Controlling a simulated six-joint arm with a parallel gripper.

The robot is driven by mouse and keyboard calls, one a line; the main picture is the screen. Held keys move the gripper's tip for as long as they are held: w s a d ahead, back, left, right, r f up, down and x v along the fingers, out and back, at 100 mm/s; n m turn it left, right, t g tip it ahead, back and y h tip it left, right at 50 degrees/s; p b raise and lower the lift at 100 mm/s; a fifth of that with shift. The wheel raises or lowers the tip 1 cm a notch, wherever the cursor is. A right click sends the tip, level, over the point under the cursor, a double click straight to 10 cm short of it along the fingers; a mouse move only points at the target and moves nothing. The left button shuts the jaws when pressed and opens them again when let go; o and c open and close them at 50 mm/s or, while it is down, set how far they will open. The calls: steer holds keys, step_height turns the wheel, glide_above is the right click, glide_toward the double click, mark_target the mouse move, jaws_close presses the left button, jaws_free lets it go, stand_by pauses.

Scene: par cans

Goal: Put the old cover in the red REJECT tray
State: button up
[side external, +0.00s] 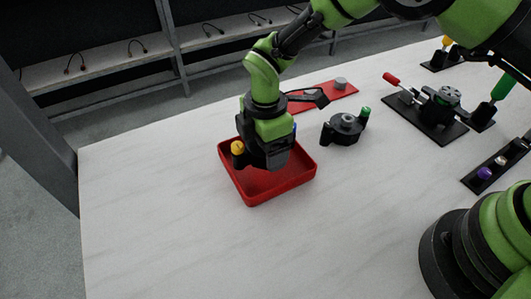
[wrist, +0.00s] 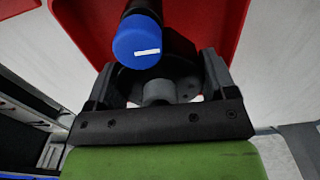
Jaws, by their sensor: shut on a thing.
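The red REJECT tray (side external: 262,198) lies on the pale table, and its red floor and walls show in the wrist view (wrist: 80,30). My gripper (side external: 266,160) is over the tray, pointing down. In the wrist view its fingers (wrist: 160,88) are shut on the old cover (wrist: 187,82), a dark round part with a grey hub. A blue-capped post (wrist: 137,42) stands beside the hub; whether it belongs to the cover is unclear. In the side view the cover is mostly hidden by the gripper, so whether it touches the tray floor cannot be told.
A yellow knob (side external: 237,147) shows left of the gripper. A black round part with a green cap (side external: 343,128) stands right of the tray. A red plate (side external: 335,92) lies behind. Black fixtures (side external: 425,118) and a peg strip (side external: 495,166) are farther right. The front table is clear.

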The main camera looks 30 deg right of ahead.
steer(key=shift+f, duration=1.35)
steer(key=shift+f, duration=0.2)
steer(key=o, duration=0.8)
steer(key=shift+r, duration=0.1)
